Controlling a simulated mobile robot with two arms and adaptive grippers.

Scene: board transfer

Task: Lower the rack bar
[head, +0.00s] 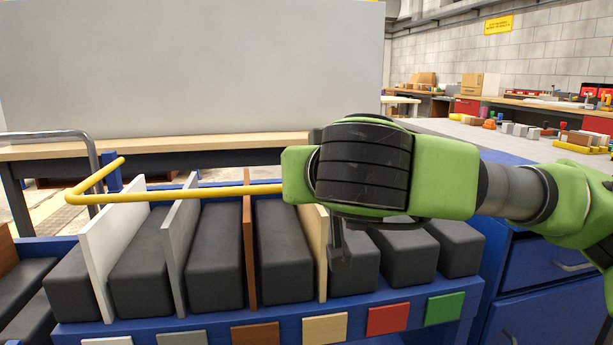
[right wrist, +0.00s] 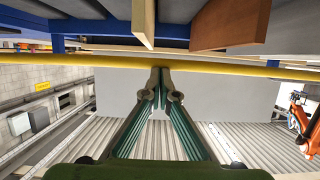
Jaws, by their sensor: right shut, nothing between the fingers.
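The yellow rack bar (head: 190,192) runs level above the boards in the blue rack (head: 130,328). Its left end bends back to a blue post, and its right part is hidden behind my right arm. My right gripper (head: 339,255) points down among the dark padded blocks, near the beige board (head: 316,245), with its fingers mostly hidden by my wrist. In the right wrist view, the shut, empty fingertips (right wrist: 160,76) are right by the yellow bar (right wrist: 100,61); I cannot tell if they touch it. My left gripper is not in view.
White (head: 108,250), grey (head: 178,245) and brown (head: 249,245) boards stand upright between dark blocks. Coloured labels line the rack's front. A table with a large grey panel (head: 190,70) stands behind. A blue drawer cabinet (head: 545,270) is at the right.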

